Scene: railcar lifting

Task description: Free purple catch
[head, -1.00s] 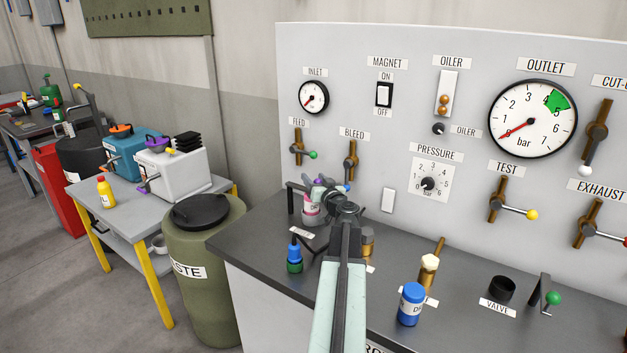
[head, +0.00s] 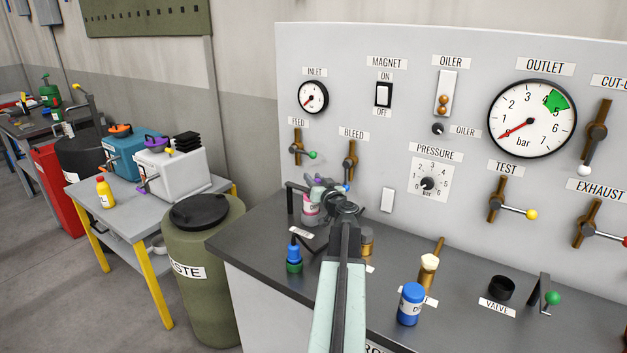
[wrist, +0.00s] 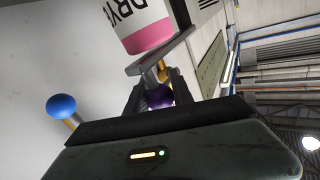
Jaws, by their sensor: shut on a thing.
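The purple catch (wrist: 160,97) shows in the wrist view as a round purple knob on a grey metal lever. My gripper (wrist: 158,95) is shut on this knob, one dark finger on each side. My own wrist hides most of the knob there. The dryer bottle (wrist: 142,22) shows just beyond the lever in the wrist view, next to a grey bracket.
A blue-ended lever (wrist: 61,106) is left of my gripper in the wrist view. On the bench (head: 255,240) stand a blue-and-green bottle (head: 294,258), a brass fitting (head: 367,242) and a blue-capped can (head: 411,304). The upright gauge panel (head: 340,150) rises closely behind.

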